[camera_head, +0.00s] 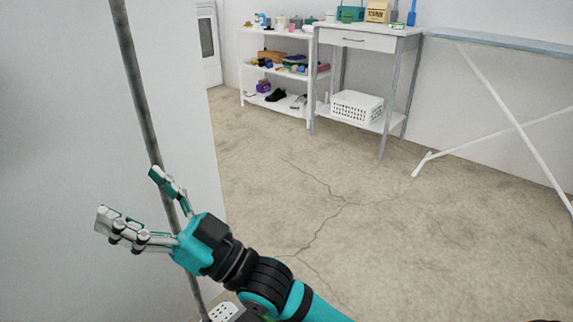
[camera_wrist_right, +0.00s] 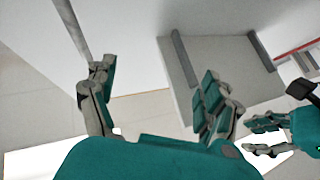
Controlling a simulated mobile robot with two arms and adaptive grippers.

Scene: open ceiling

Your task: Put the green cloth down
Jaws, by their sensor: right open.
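My right gripper (camera_head: 128,196) is open with nothing between its fingers. It is in front of a white wall panel and a thin grey pole (camera_head: 145,95) at the left of the head view. In the right wrist view its fingers (camera_wrist_right: 155,80) are spread wide and empty. Another teal gripper, my left one (camera_wrist_right: 256,136), shows at the right edge of the right wrist view with its fingers apart and nothing seen between them. I cannot make out a green cloth in either view.
A white shelf (camera_head: 275,107) with shoes and small items stands at the back. Beside it is a table (camera_head: 368,40) with boxes on top and a white basket (camera_head: 357,107) below. An ironing board (camera_head: 500,41) is at right. The cracked floor (camera_head: 400,240) is clear.

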